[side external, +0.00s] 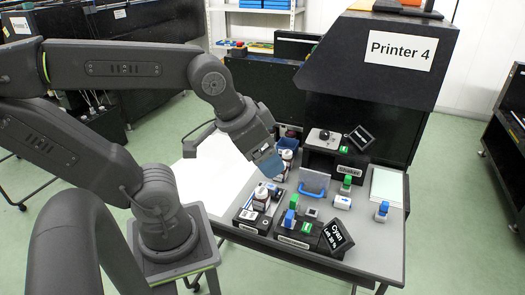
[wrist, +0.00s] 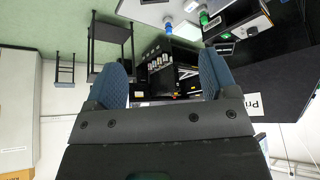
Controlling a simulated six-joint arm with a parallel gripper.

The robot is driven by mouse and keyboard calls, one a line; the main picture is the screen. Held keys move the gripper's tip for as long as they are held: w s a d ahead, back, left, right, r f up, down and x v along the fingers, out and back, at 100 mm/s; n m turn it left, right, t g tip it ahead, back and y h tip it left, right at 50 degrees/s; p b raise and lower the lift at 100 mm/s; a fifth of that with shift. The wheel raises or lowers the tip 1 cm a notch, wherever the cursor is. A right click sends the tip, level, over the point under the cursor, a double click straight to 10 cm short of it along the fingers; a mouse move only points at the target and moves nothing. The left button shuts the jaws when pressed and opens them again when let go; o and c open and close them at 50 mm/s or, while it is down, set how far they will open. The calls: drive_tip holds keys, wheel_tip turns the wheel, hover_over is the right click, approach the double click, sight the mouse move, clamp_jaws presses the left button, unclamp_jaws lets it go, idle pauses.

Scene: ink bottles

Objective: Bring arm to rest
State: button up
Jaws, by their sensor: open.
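My gripper (side external: 268,163) hangs over the left part of the grey table, tilted down and to the right in the side view. In the wrist view its two blue fingers (wrist: 162,76) stand wide apart with nothing between them. Small blue-capped (side external: 289,218) and green-capped (side external: 346,184) bottles stand farther right.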

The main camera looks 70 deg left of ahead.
drive_tip(key=shift+c, duration=0.4)
drive_tip(key=shift+w+a, duration=0.1)
drive_tip(key=shift+c, duration=0.7)
drive_tip(key=w+a+f+n+g, duration=0.1)
drive_tip(key=w+a+f, duration=0.1)
drive_tip(key=w+a+f+n+g, duration=0.1)
drive_tip(key=w+a+f, duration=0.1)
drive_tip(key=a, duration=0.1)
drive_tip(key=w+a+f+n, duration=0.2)
drive_tip(key=f, duration=0.1)
drive_tip(key=shift+w+a+g+y, duration=0.35)
drive_tip(key=shift+a+g+y, duration=0.05)
drive_tip(key=shift+c, duration=0.9)
drive_tip(key=n+g, duration=0.3)
drive_tip(key=n, duration=0.2)
hover_over(261, 191)
drive_tip(key=shift+h, duration=0.3)
drive_tip(key=f, duration=1.2)
drive_tip(key=shift+w+d+f, duration=0.1)
drive_tip(key=shift+d+f, duration=0.1)
drive_tip(key=shift+f, duration=0.05)
drive_tip(key=shift+a+f, duration=0.25)
drive_tip(key=shift+f, duration=2.6)
drive_tip(key=shift+f, duration=3.25)
